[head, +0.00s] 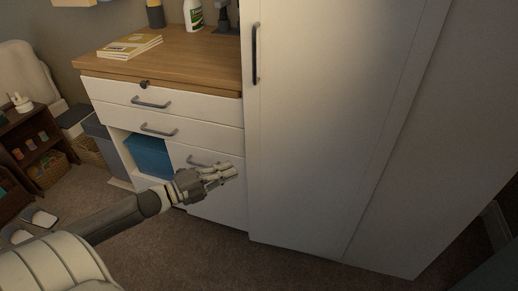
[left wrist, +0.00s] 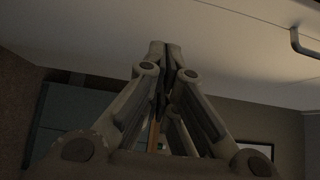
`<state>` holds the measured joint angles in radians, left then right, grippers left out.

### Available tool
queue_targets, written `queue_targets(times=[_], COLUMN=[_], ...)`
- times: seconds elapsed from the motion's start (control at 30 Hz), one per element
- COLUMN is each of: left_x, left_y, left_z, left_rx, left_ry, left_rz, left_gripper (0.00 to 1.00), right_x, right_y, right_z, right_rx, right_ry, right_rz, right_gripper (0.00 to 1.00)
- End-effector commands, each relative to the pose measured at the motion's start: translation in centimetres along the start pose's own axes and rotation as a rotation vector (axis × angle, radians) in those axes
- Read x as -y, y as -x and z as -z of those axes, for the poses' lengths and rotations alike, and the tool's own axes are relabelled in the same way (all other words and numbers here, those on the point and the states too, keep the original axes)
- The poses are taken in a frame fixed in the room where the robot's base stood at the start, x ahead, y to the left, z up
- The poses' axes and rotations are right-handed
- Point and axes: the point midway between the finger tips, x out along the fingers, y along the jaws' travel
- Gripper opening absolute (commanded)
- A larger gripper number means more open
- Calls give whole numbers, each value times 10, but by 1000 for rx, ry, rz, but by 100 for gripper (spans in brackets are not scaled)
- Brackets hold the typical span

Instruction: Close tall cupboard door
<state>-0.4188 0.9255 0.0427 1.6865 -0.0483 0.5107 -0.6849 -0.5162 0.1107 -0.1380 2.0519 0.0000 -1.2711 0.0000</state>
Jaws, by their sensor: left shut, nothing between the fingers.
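The tall cupboard door (head: 330,110) is a plain white panel at the centre right of the head view. Its dark vertical handle (head: 255,53) is near the upper left edge. The door looks flush or nearly flush with the cupboard; I cannot tell whether a small gap is left. My left gripper (head: 233,172) is shut and empty, in front of the lower drawers, just left of the door's left edge. In the left wrist view its fingers (left wrist: 165,52) are together before a white surface with a dark handle (left wrist: 306,44). My right gripper is not in view.
A drawer unit (head: 205,108) with a wooden top stands left of the cupboard, holding books (head: 130,47) and a white bottle (head: 193,14). A blue box (head: 150,157) sits in its open compartment. A dark shelf (head: 35,145) is at far left. Carpet (head: 215,250) in front is clear.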

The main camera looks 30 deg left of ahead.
Motion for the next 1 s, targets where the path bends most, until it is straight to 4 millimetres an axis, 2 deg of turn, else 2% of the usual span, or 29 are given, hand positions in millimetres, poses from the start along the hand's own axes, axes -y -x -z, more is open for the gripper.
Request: queue_targets(times=[0.67,1.0], left_x=[0,-1], left_y=[-93,-115], left_z=[-1,-24], left_rx=[-1,0], left_ry=[-2,-3], left_rz=[3,0], left_gripper=[0,0], right_x=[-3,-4], right_y=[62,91], right_z=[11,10], right_rx=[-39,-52], right_ry=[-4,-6], right_rz=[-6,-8], right_gripper=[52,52])
